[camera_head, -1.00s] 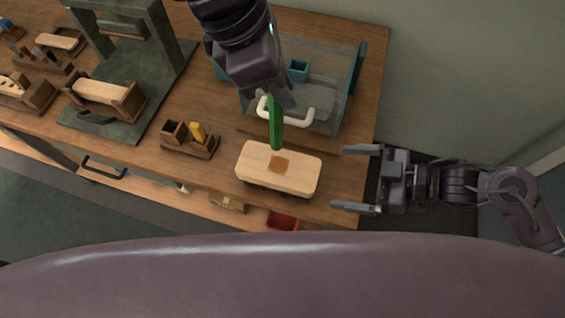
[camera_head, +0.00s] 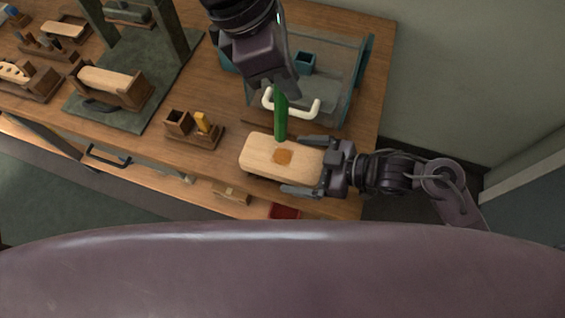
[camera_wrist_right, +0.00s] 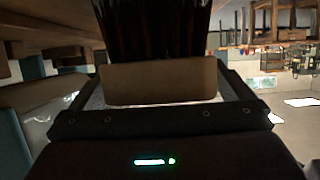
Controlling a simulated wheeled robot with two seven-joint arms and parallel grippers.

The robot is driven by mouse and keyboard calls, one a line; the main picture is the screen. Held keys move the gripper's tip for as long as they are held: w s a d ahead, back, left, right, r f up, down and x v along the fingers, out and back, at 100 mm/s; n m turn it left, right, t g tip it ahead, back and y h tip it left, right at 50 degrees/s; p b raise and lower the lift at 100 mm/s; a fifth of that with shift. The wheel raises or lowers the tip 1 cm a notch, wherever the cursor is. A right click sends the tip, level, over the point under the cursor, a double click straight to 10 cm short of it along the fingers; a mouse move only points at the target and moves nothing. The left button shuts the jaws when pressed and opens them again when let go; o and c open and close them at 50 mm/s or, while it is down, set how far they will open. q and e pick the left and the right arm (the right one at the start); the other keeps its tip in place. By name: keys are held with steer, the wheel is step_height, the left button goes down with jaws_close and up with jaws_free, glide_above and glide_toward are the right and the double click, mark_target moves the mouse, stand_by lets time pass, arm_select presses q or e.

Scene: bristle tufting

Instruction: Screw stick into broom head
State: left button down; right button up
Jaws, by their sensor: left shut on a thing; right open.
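The broom head (camera_head: 262,150) is a pale wooden block lying near the table's front right, with an orange-brown patch (camera_head: 283,157) on top. In the right wrist view its end face (camera_wrist_right: 160,82) and dark bristles (camera_wrist_right: 150,30) fill the middle. My left gripper (camera_head: 283,88) is shut on the green stick (camera_head: 281,118), which it holds roughly upright. The stick's lower end shows just behind the patch; I cannot tell if it touches the block. My right gripper (camera_head: 292,164) is open, its fingers along the two long sides of the block's right end.
A small wooden holder (camera_head: 195,130) with a yellow item is to the left. A dark green press-like stand (camera_head: 130,110) is further left. A red bin (camera_head: 285,212) sits below the front edge.

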steer(key=shift+w+a+f, duration=0.1)
steer(key=shift+a+f, duration=0.05)
steer(key=shift+a, duration=0.2)
steer(key=c, duration=1.4)
arm_select(q)
steer(key=shift+f, duration=2.45)
steer(key=shift+f, duration=0.85)
steer(key=shift+f, duration=0.55)
